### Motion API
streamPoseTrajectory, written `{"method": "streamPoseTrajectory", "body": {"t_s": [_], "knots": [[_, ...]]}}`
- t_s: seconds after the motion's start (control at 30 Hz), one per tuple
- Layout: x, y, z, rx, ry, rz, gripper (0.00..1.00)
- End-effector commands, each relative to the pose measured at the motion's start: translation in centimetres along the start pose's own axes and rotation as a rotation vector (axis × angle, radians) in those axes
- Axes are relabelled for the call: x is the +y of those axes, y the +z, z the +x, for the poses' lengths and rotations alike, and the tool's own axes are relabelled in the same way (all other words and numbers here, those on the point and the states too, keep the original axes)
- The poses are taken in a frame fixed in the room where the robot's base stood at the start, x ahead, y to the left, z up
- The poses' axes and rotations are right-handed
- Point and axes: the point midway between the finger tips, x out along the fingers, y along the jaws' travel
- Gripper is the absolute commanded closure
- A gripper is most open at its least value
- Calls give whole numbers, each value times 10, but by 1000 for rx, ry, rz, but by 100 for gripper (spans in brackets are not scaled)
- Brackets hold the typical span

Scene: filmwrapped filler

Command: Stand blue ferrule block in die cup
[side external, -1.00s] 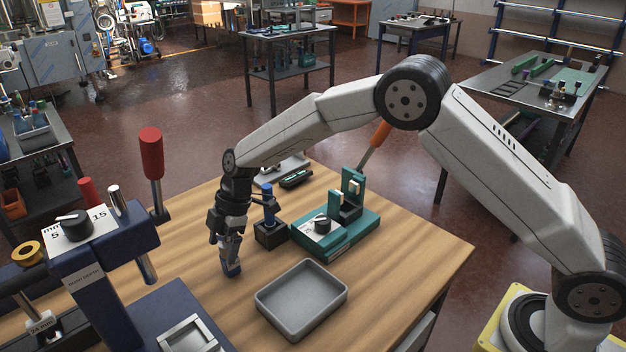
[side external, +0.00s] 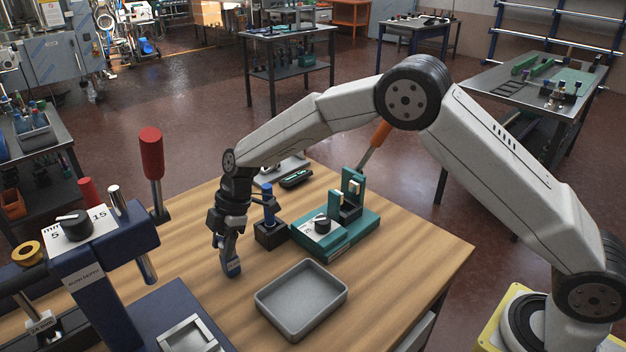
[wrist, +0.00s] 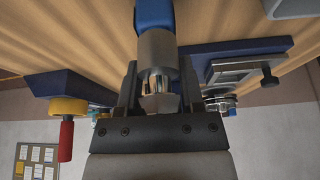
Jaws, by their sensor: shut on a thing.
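The blue ferrule block (side external: 233,268) hangs from my gripper (side external: 229,247) with its blue end down, close above the wooden table or touching it; I cannot tell which. In the wrist view, the block's grey collar (wrist: 156,50) is between the fingers of my gripper (wrist: 157,88), and its blue end (wrist: 154,12) points away. A square metal frame on the navy press base, which looks like the die cup (side external: 184,338), is at the bottom of the side view, partly cut off. It also shows in the wrist view (wrist: 232,76), apart from the block.
The navy press (side external: 100,285) with a red-handled lever (side external: 151,155) stands at left. A grey tray (side external: 301,298) lies right of the block. A black holder with a blue piece (side external: 268,205) and a teal fixture (side external: 325,236) stand behind. Bare wood separates block and press.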

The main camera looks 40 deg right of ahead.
Motion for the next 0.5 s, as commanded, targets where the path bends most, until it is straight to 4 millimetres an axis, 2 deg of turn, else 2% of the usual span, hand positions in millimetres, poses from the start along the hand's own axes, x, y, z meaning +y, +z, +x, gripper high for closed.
{"method": "streamPoseTrajectory", "body": {"t_s": [0.27,0.5], "knots": [[1,-4,-9,2,3,-1,100],[-1,-13,-33,2,3,-1,100]]}}
